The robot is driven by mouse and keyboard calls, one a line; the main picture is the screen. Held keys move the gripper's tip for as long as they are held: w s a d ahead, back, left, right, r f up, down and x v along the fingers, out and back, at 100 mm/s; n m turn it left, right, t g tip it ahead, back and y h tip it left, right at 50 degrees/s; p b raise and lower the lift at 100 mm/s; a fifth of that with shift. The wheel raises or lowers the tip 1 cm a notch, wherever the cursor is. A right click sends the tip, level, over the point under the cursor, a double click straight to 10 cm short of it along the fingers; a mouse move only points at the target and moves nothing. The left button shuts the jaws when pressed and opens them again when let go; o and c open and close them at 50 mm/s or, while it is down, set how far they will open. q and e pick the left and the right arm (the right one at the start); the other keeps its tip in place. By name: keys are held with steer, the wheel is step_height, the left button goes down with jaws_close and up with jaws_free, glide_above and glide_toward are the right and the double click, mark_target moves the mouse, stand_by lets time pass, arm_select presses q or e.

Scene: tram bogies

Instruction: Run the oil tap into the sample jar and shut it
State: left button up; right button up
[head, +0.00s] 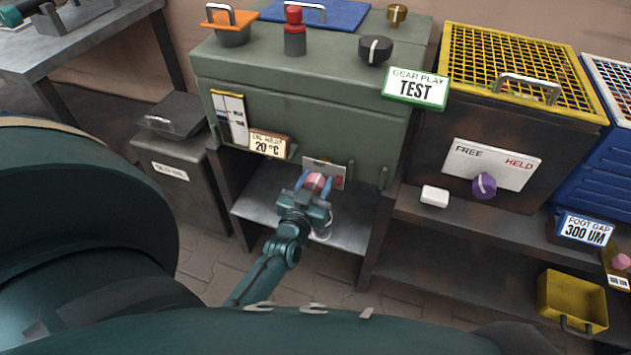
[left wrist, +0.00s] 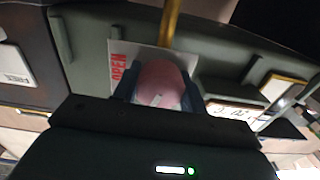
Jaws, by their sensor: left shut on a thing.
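The oil tap's round pink knob (head: 315,182) is on the front of the green cabinet, before a small white plate (head: 337,172). My left gripper (head: 314,184) is shut on the knob, with its blue fingers on both sides. In the left wrist view the pink knob (left wrist: 160,84) with a pale pointer mark sits between the fingers. The plate behind it (left wrist: 118,62) reads OPEN in red, and a brass pipe (left wrist: 171,25) shows beyond. A clear, pale-rimmed shape (head: 323,228), perhaps the sample jar, stands below, mostly hidden by my gripper. I cannot see any oil. My right gripper is out of view.
A 20 °C sign (head: 268,145) is left of the tap. The green cabinet (head: 300,95) carries a red button (head: 294,35) and a black dial (head: 375,50). A metal shelf (head: 350,232) lies below. A dark bin (head: 180,175) stands left; a purple knob (head: 484,186) is right.

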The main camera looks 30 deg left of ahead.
arm_select(q)
steer(key=shift+r+n+p, duration=0.15)
steer(key=shift+n+p, duration=0.2)
steer(key=shift+n, duration=0.75)
steer(key=shift+w+n, duration=0.1)
steer(key=shift+n, duration=0.7)
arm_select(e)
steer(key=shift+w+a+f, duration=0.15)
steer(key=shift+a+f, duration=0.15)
arm_select(q)
steer(key=o, duration=1)
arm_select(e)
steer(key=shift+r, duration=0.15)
